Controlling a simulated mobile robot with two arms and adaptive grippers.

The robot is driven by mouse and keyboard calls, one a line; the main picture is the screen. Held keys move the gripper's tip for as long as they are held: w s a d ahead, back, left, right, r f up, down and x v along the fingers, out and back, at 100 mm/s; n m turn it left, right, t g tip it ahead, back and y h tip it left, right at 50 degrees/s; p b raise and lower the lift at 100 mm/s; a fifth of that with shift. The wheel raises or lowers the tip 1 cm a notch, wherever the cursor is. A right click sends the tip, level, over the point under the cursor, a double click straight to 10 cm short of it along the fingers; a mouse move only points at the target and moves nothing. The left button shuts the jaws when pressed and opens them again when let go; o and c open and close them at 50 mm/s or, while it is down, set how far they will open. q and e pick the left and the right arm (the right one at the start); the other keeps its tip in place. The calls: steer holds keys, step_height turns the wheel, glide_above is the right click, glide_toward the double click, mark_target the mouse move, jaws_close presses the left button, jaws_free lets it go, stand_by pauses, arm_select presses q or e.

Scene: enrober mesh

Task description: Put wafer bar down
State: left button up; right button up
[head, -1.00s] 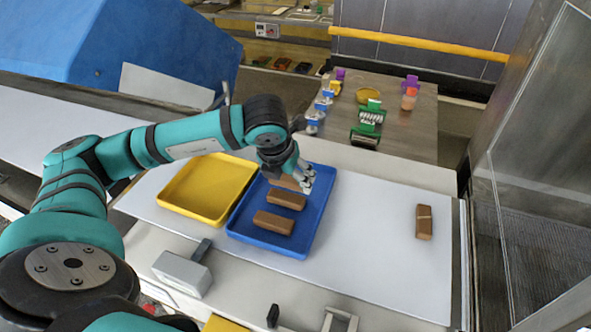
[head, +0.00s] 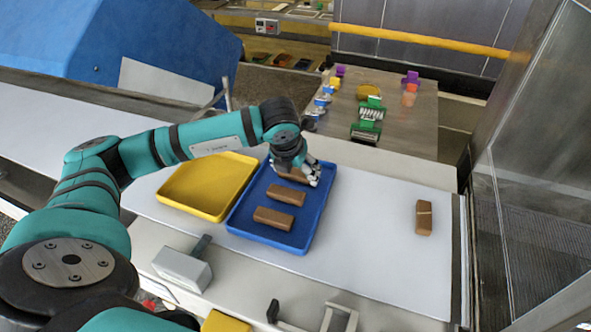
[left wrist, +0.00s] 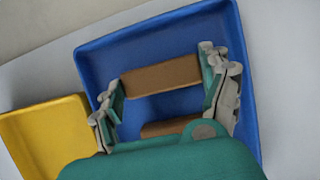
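The brown wafer bar (left wrist: 160,76) lies crosswise between the fingers of my left gripper (left wrist: 163,90), one finger at each end. In the head view, the bar (head: 292,175) shows partly under the left gripper (head: 305,173), over the far part of the blue tray (head: 234,226). The fingers look closed on its ends; whether it touches the tray floor I cannot tell. Two more brown bars, a middle one (head: 287,195) and a near one (head: 273,218), lie in the tray, roughly parallel to it. My right gripper is not in view.
An empty yellow tray (head: 172,197) stands left of the blue tray. A lone bar (head: 424,218) lies on the white surface at right, with free room between. A grey block with a handle (head: 183,270) sits at the near edge. Clips and cups stand on the table (head: 410,140) behind.

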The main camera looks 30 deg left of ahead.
arm_select(q)
steer(key=o, duration=0.4)
steer(key=shift+c, duration=0.2)
steer(key=b+v, duration=0.2)
steer(key=v, duration=1)
